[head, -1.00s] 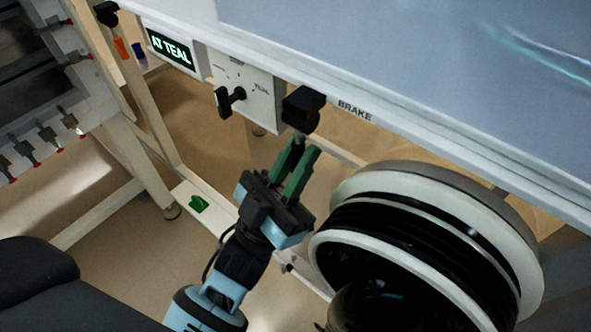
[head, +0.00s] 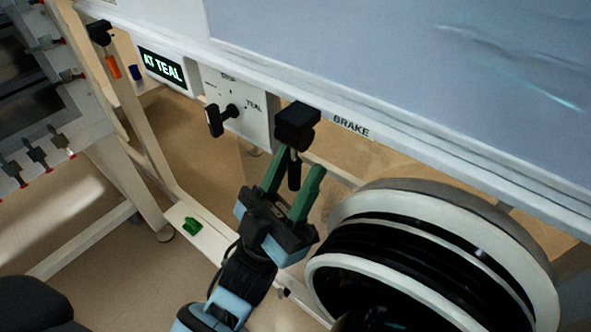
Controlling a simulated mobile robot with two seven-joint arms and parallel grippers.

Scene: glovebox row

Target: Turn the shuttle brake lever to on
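The brake lever (head: 294,172) is a dark handle hanging down from a black block (head: 297,126) under the white rail, beside the printed word BRAKE (head: 351,126). My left gripper (head: 295,178) has green fingers and points up at the lever. Its fingers are spread, one on each side of the handle, with a visible gap at least on the right. The left finger's tip is close to the black block; I cannot tell whether it touches. My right gripper is not in view.
A selector panel with a black knob (head: 222,118) and a display reading AT TEAL (head: 162,67) sit to the left. A large black-and-white round port (head: 440,262) stands close on the right. A green object (head: 192,226) lies on the low white beam.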

